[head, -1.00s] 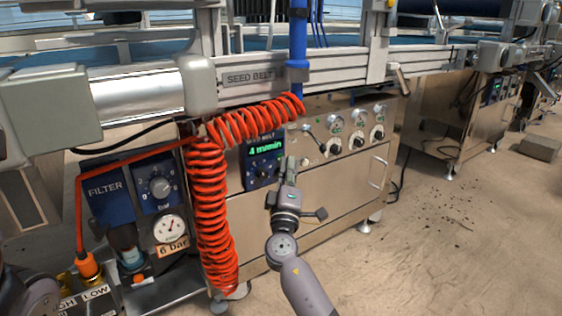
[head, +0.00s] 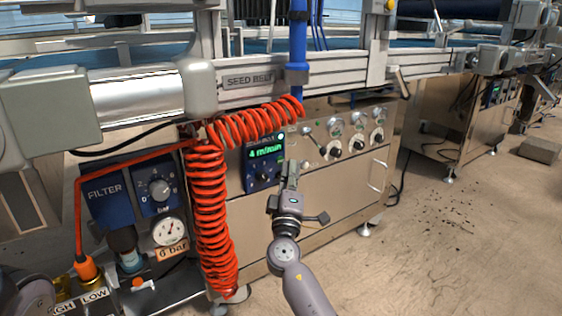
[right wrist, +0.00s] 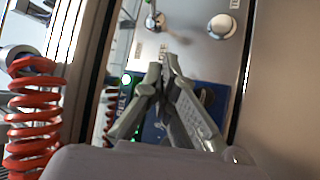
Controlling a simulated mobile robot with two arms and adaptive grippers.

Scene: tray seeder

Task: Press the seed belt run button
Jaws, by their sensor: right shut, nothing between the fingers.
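The blue seed belt control box (head: 262,178) is on the front of the steel cabinet, with a green lit display (head: 265,152) reading about 4 m/min and a dark knob below it. My right gripper (head: 292,166) is shut and empty, pointing at the cabinet just right of the box. In the right wrist view, its fingertips (right wrist: 165,66) meet in front of the blue box (right wrist: 212,98), hiding much of it. Whether the fingertips touch anything cannot be told. My left gripper is out of view.
A coiled orange hose (head: 209,205) hangs close to the left of the box and also shows in the right wrist view (right wrist: 35,115). Several knobs and gauges (head: 357,141) lie to the right. A blue filter unit (head: 108,195) stands left.

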